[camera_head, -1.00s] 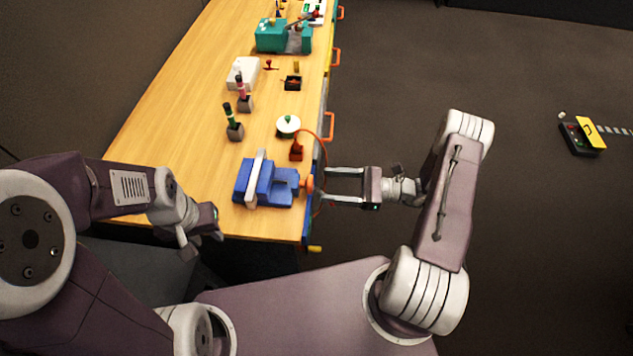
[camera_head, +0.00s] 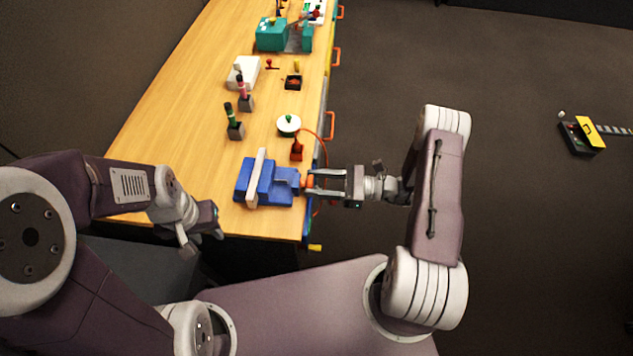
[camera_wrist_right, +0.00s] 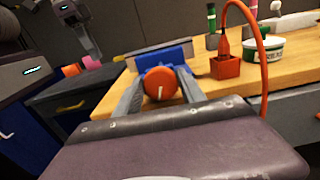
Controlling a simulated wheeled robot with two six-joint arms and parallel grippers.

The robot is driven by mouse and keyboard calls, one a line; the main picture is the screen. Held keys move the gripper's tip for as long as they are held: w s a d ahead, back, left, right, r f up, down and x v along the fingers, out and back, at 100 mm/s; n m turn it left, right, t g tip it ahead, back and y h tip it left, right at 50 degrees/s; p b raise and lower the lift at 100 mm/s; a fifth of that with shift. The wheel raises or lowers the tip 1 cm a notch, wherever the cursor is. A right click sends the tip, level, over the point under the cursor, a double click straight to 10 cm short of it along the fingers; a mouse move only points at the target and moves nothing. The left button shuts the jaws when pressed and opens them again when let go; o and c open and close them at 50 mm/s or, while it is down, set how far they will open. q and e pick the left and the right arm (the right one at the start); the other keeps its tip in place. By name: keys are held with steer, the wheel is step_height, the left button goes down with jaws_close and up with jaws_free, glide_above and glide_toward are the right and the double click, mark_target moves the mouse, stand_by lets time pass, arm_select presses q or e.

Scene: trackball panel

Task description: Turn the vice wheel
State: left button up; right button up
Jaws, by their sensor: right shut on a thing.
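The blue vice (camera_head: 270,183) sits at the near right corner of the wooden bench, with a pale bar across it. Its orange wheel (camera_head: 309,183) faces right, past the bench edge. It also shows in the right wrist view as an orange disc with a pale mark (camera_wrist_right: 160,85). My right gripper (camera_head: 311,183) is shut on the wheel, one finger on each side of it; its fingers flank the disc in the wrist view (camera_wrist_right: 160,97). My left gripper (camera_head: 204,240) is near the bench's front edge, apart from the vice. Its fingertips are too unclear to judge.
A red block (camera_head: 297,150) with an orange cable stands just behind the vice, near a white-green round container (camera_head: 288,124). Green-handled (camera_head: 234,122) and pink-handled tools stand further back on the bench (camera_head: 165,130).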

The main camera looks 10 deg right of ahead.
steer(key=shift+w+m+p, duration=0.15)
steer(key=shift+m+p, duration=0.35)
steer(key=shift+m, duration=2.8)
steer(key=o, duration=1.3)
steer(key=shift+d, duration=0.1)
steer(key=b+v, duration=0.1)
steer(key=v, duration=0.8)
steer(key=shift+o, duration=0.2)
